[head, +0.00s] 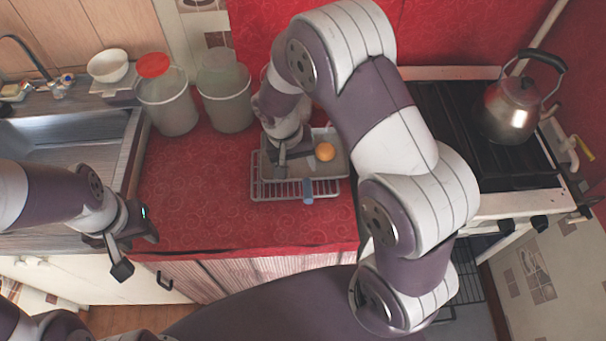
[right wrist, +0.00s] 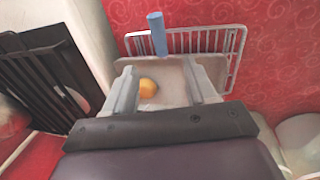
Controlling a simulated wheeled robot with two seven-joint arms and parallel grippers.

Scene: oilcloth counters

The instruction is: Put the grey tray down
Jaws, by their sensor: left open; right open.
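The grey tray (head: 337,165) lies over a wire rack (head: 265,190) on the red counter, with an orange ball-shaped thing (head: 325,152) on it. The tray also shows in the right wrist view (right wrist: 174,82), between the fingers. My right gripper (head: 287,152) is open at the tray's left part, its fingers spread on either side in the right wrist view (right wrist: 165,75). Whether the fingers touch the tray I cannot tell. My left gripper (head: 135,250) is open and empty, in front of the counter's left part.
A blue cylinder (head: 308,190) is at the rack's front. Two bins (head: 168,105) (head: 226,95) stand behind, left of the tray. A stove with a kettle (head: 512,108) is at right, a sink (head: 65,150) at left. Red counter (head: 195,190) left of the rack is clear.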

